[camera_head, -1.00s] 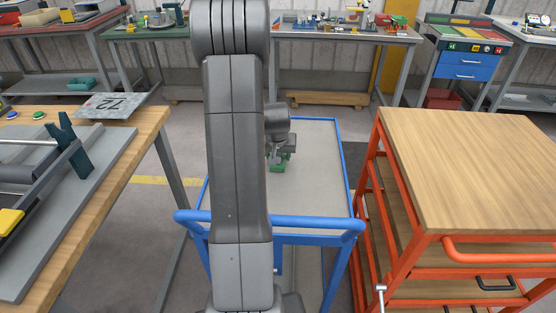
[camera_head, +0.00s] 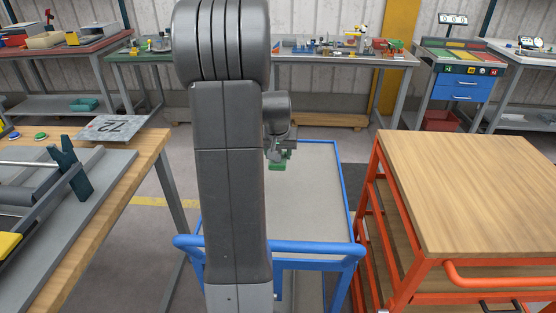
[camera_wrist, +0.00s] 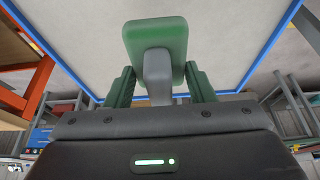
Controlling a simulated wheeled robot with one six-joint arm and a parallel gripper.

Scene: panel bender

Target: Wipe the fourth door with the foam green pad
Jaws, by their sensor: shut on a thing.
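The foam green pad (camera_wrist: 155,40) is a rounded green block on a grey handle, seen in the wrist view. My gripper (camera_wrist: 160,85) is shut on the handle, with a dark green finger on each side. In the head view the pad (camera_head: 278,165) hangs below my gripper (camera_head: 280,152), above the grey top of the blue-framed cart (camera_head: 312,210). My arm hides part of the cart and of what lies behind it. I cannot make out a numbered row of doors, so I cannot tell which thing is the fourth door.
An orange cart with a wooden top (camera_head: 460,185) stands close on the right. A wooden workbench (camera_head: 95,220) with a plate marked 72 (camera_head: 110,128) is on the left. A blue drawer cabinet (camera_head: 462,85) and a long bench (camera_head: 340,55) stand at the back.

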